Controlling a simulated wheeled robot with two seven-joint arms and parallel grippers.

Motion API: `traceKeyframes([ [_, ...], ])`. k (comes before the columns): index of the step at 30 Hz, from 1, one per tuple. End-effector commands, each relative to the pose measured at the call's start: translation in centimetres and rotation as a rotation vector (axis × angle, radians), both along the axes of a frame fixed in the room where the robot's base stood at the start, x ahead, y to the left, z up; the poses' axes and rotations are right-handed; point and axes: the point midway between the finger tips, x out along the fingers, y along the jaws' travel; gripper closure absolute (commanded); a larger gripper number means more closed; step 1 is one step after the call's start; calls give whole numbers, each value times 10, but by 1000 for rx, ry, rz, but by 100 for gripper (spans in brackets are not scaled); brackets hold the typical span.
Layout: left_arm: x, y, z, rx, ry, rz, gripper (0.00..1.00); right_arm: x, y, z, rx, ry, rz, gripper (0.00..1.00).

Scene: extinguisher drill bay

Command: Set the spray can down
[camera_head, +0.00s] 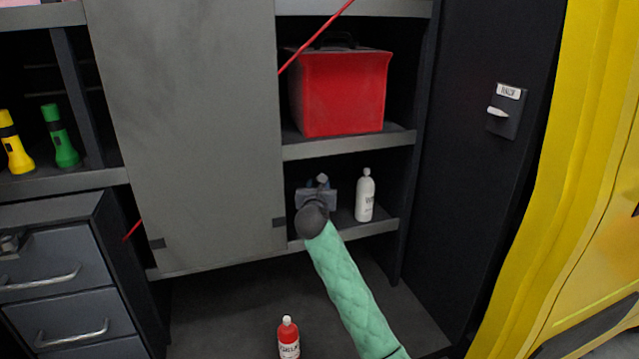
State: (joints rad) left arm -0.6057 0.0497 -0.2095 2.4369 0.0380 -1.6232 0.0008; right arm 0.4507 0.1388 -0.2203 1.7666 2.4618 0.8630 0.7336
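My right arm, in a green sleeve, reaches in from the lower right. Its gripper (317,192) is at the lower cabinet shelf (345,238), pointing into it. The dark wrist hides most of the fingers, so I cannot tell if they are open or shut. A small grey-blue shape with a pale tip shows at the gripper; I cannot tell whether it is a held can or only the fingers. No spray can is clearly recognisable. A white labelled bottle (365,197) stands upright on that shelf, just right of the gripper. My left gripper is not in view.
A red box (340,92) sits on the shelf above. A grey door panel (185,120) stands left of the opening, a dark side panel (470,150) right. A red bottle (288,340) stands below in front. Yellow and green flashlights (62,138) stand at the left.

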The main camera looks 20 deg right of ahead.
Motion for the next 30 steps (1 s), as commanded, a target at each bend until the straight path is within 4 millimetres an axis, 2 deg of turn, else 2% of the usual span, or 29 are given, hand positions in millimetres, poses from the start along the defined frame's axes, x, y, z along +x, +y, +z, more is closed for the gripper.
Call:
traceKeyframes([
  [6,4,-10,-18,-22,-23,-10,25,-40,16,-2,1,0,1,63],
  [12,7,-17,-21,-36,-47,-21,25,-65,25,-1,0,0,0,63],
  [17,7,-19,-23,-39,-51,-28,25,-73,28,0,-1,-1,0,63],
  [26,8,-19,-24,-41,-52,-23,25,-76,29,0,-14,-8,0,63],
  [30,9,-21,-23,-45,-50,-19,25,-91,32,2,-130,-67,5,63],
])
